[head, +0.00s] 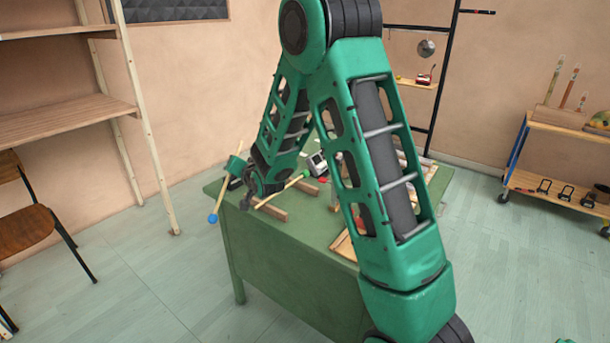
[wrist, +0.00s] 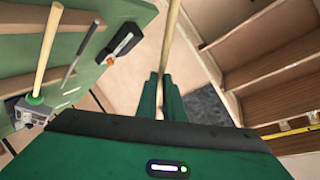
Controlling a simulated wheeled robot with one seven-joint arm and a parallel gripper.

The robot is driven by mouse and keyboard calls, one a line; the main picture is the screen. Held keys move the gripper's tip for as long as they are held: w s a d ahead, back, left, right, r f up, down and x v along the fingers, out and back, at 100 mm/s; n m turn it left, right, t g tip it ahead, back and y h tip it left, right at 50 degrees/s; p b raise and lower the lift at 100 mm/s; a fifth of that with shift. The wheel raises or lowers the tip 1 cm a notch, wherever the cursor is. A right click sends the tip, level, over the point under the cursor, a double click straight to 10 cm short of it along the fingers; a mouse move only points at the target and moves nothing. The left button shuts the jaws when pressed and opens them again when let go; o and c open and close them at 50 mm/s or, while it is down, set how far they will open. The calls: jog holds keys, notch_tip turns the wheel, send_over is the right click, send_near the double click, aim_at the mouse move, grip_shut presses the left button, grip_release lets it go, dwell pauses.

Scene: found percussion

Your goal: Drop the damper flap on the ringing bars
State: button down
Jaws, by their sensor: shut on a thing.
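My gripper (head: 238,178) is at the left end of the green table. In the wrist view its green fingers (wrist: 163,82) are closed on a pale wooden stick (wrist: 170,42). In the head view this is a mallet with a blue head (head: 213,218), which hangs past the table's edge. A second mallet, with a green head (head: 304,174), lies on the table; it also shows in the wrist view (wrist: 38,70). I cannot make out the damper flap or the ringing bars; my arm covers much of the table.
The green table (head: 290,262) carries wooden blocks (head: 271,212), a small grey box (head: 317,165) and a wooden frame (head: 343,246), partly hidden. In the wrist view a thin metal rod (wrist: 80,52) and a black-and-white device (wrist: 122,42) show. Wooden shelving (head: 60,115) stands at left.

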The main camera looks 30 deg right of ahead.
jog(key=s+d+f+m+g, duration=0.1)
jog(key=s+d+f+m, duration=0.1)
jog(key=d, duration=0.5)
jog(key=s+d+f+m+g+h, duration=0.1)
jog(key=s+d+f+m, duration=0.1)
jog(key=d, duration=0.6)
jog(key=s+d+f+m+g, duration=0.1)
jog(key=d+m, duration=0.3)
jog(key=d, duration=0.4)
jog(key=shift+s+d+f+h, duration=0.25)
jog(key=shift+s+f, duration=0.2)
jog(key=shift+s, duration=0.35)
jog(key=shift+a, duration=0.1)
jog(key=shift+s+f, duration=0.1)
jog(key=shift+f, duration=3.05)
jog(key=shift+f, duration=0.3)
jog(key=c, duration=1.8)
grip_release()
